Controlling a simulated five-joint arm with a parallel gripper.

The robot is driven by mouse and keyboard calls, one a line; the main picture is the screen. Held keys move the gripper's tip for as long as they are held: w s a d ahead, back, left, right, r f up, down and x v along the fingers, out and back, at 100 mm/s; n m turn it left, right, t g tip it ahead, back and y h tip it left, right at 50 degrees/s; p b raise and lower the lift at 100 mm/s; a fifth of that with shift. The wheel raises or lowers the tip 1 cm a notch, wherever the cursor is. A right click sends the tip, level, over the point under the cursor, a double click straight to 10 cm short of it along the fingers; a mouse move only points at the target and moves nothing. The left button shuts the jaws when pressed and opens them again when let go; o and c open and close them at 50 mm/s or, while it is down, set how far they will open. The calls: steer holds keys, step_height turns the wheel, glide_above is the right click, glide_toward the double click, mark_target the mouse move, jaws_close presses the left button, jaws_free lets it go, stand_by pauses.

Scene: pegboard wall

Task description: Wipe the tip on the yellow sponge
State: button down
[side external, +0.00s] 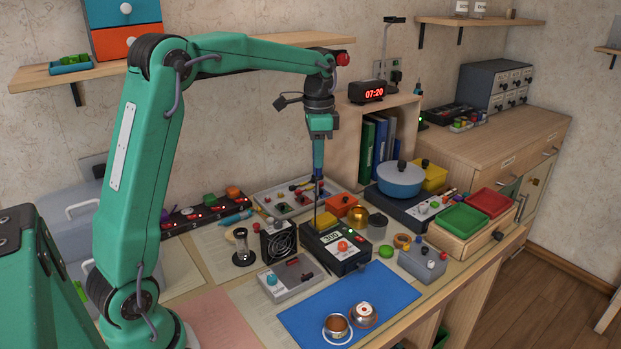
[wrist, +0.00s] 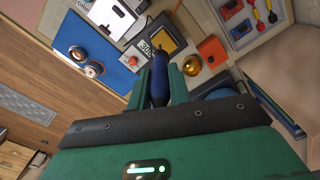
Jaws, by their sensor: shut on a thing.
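My gripper (side external: 319,138) points down above the bench and is shut on a slim tool with a dark blue handle (wrist: 160,82), held between two green fingers in the wrist view. In the side view the tool (side external: 318,163) hangs nearly upright. Its thin dark tip reaches down beside the yellow sponge (side external: 326,221), behind the black station with the 300 display (side external: 346,252). In the wrist view the sponge (wrist: 165,40) is a yellow square in a dark holder, just beyond the tool. The tip is hidden by the handle there, and I cannot tell whether it touches the sponge.
An orange box (side external: 342,205) and a brass pot (side external: 377,226) stand to the right of the tool. A blue mat (side external: 350,300) with two round metal items lies in front, mostly clear.

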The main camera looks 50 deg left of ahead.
mark_target(320, 175)
steer(key=shift+w+d, duration=0.15)
steer(key=shift+w, duration=0.1)
steer(key=shift+f, duration=0.1)
steer(key=shift+f, duration=2.95)
stand_by(1.7)
steer(key=shift+w, duration=1.8)
stand_by(1.2)
